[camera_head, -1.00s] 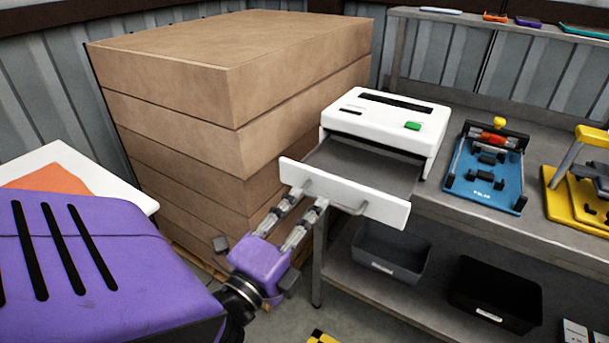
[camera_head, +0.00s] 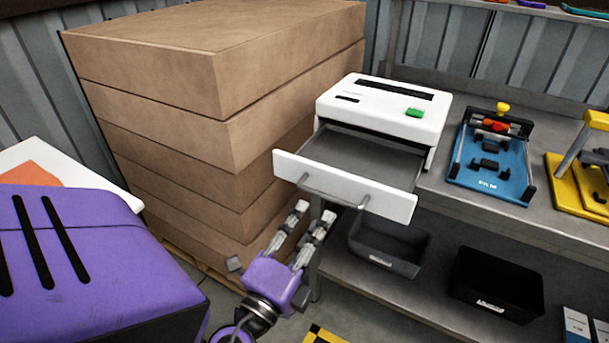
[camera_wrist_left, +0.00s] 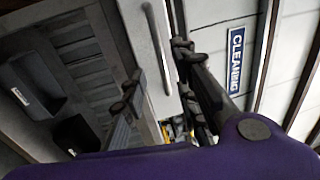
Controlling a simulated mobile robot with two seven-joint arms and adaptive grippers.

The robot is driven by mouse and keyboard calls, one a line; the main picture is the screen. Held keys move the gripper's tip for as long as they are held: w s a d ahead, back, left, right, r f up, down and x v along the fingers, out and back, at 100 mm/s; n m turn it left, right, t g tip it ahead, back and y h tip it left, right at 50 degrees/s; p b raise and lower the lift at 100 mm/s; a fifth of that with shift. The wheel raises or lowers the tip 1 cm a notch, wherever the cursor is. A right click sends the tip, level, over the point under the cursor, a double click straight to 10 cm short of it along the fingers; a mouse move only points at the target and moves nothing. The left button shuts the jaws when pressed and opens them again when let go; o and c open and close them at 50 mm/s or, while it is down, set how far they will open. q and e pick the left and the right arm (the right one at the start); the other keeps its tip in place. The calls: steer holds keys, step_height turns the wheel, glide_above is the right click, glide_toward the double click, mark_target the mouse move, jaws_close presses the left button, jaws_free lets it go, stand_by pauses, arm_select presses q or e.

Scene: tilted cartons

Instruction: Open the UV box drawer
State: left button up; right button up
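The white UV box (camera_head: 385,105) stands on the grey bench, with a green button on top. Its drawer (camera_head: 345,187) is pulled out toward the front, showing a dark grey inside. The drawer's bar handle (camera_head: 335,195) runs along the white front panel. My left gripper (camera_head: 316,212) is below and in front of the panel, fingers pointing up toward it, apart and empty. In the left wrist view the drawer's handle (camera_wrist_left: 158,48) shows near the open fingers (camera_wrist_left: 160,85), with nothing between them. My right gripper is not in view.
Stacked cardboard cartons (camera_head: 220,110) stand close on the left. A blue film fixture (camera_head: 490,160) and a yellow device (camera_head: 585,175) sit on the bench to the right. Dark bins (camera_head: 495,285) stand on the lower shelf.

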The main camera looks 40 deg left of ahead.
mark_target(330, 198)
arm_select(q)
steer(key=p+x, duration=0.1)
steer(key=x, duration=0.2)
steer(key=p+x, duration=0.2)
steer(key=x, duration=0.1)
steer(key=shift+w+d+r, duration=0.1)
steer(key=shift+w+r, duration=0.1)
steer(key=shift+r, duration=0.1)
steer(key=shift+w+p, duration=0.45)
steer(key=shift+w, duration=0.1)
steer(key=shift+f, duration=0.1)
jaws_close()
